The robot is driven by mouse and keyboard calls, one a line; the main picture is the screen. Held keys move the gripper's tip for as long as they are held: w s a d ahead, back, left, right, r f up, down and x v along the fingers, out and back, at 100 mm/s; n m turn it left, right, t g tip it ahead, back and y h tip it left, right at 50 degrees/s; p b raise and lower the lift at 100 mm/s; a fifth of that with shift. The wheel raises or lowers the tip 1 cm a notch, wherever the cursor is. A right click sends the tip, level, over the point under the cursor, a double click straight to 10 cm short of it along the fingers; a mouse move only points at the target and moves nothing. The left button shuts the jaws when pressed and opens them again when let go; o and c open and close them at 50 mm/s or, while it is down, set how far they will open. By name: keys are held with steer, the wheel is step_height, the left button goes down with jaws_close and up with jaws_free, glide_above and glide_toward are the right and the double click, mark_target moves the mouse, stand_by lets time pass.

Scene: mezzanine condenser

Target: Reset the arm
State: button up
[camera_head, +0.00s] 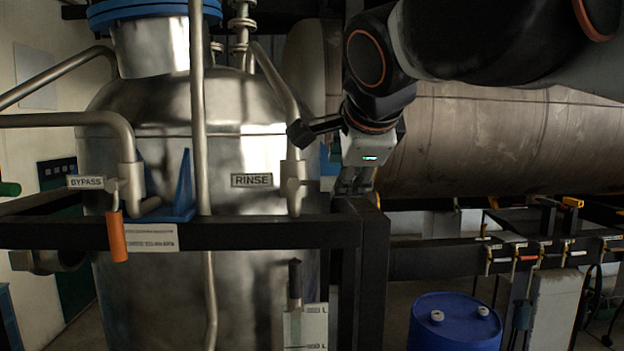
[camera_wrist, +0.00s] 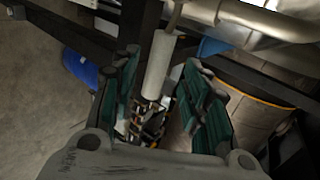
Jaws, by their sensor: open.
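My gripper (camera_head: 353,187) points downward just right of the pipe by the RINSE label, above the dark frame rail. In the wrist view my gripper (camera_wrist: 158,100) shows two dark green-padded fingers, spread apart. A pale grey cylinder (camera_wrist: 159,62) shows beyond and between the fingertips; I cannot tell how close it is, and no grip on it shows. My arm reaches in from the upper right of the head view, bent at the wrist.
A large steel vessel (camera_head: 240,120) stands left, with a RINSE label (camera_head: 251,180), a BYPASS label (camera_head: 86,182) and an orange handle (camera_head: 117,237). A dark rail (camera_head: 250,233) crosses in front. A big horizontal cylinder (camera_head: 500,140) lies behind my arm. A blue drum (camera_head: 455,325) stands lower right.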

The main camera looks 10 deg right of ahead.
steer(key=shift+v, duration=1)
steer(key=s+d+f+n+g, duration=0.1)
steer(key=s+d+f+n, duration=0.35)
steer(key=f, duration=0.85)
steer(key=s+d+f+n+g, duration=0.15)
steer(key=s+f+n, duration=0.5)
steer(key=f, duration=0.75)
steer(key=s+d+f+n+g, duration=0.25)
steer(key=f+n, duration=0.45)
steer(key=f, duration=0.6)
step_height(320, 180, down, 38)
steer(key=t+b, duration=0.1)
steer(key=b, duration=3.7)
steer(key=shift+s+r, duration=0.2)
steer(key=shift+s, duration=0.1)
steer(key=shift+d, duration=0.1)
